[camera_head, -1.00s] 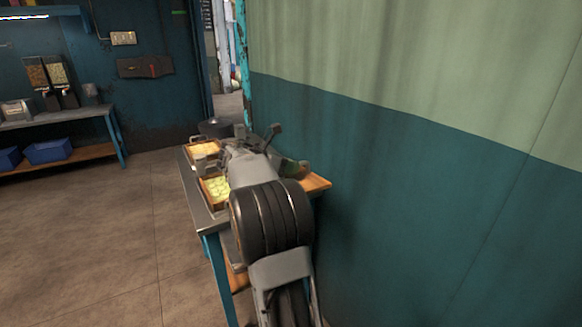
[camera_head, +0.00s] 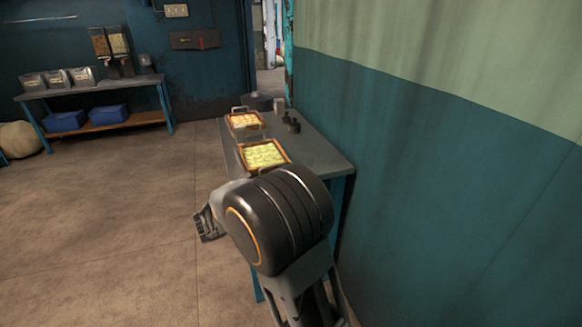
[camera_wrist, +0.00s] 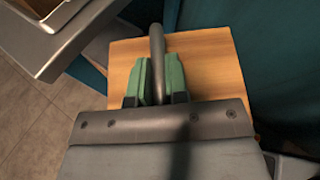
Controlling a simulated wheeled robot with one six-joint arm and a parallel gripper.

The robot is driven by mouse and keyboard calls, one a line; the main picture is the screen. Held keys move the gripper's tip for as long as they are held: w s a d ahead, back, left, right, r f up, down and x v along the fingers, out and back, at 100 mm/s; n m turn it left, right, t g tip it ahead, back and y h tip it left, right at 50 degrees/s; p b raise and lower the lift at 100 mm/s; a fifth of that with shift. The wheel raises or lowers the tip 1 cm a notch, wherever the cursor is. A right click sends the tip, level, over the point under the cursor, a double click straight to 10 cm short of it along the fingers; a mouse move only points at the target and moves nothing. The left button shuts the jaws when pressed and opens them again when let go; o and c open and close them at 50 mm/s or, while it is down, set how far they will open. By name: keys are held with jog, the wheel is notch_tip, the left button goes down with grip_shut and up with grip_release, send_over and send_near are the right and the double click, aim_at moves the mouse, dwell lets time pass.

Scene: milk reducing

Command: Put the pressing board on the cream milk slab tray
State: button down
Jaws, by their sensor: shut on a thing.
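The pressing board (camera_wrist: 207,68) is a flat wooden board with a dark grey rod handle (camera_wrist: 157,45). My gripper (camera_wrist: 160,80), with green finger pads, is shut on that handle in the wrist view. The board's near part is hidden behind the gripper body. In the head view my arm hides the board. Two wood-rimmed trays stand on the grey table. The far tray (camera_head: 229,124) holds pale cream-orange slabs, and the near tray (camera_head: 289,157) holds yellow-green ones. The cream one appears to be the far tray. No board is visible on either.
The grey table (camera_head: 318,152) stands close to the teal and green wall (camera_head: 440,130). Small dark items (camera_head: 290,122) and a dark round pot (camera_head: 258,101) are at its far end. A side bench (camera_head: 90,95) with blue bins is far left. Open floor lies left of the table.

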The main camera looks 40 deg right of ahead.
jog(key=a+f+n+t+y+p, duration=0.1)
jog(key=a+n+t+p, duration=0.1)
jog(key=a+p, duration=0.5)
jog(key=a+f+n+t+y+p, duration=0.1)
jog(key=a+f+n+t+p, duration=0.1)
jog(key=a+p, duration=0.5)
jog(key=t+p, duration=0.1)
jog(key=p, duration=0.1)
jog(key=shift+f+n+y+p, duration=0.25)
jog(key=shift+n+y+p, duration=0.15)
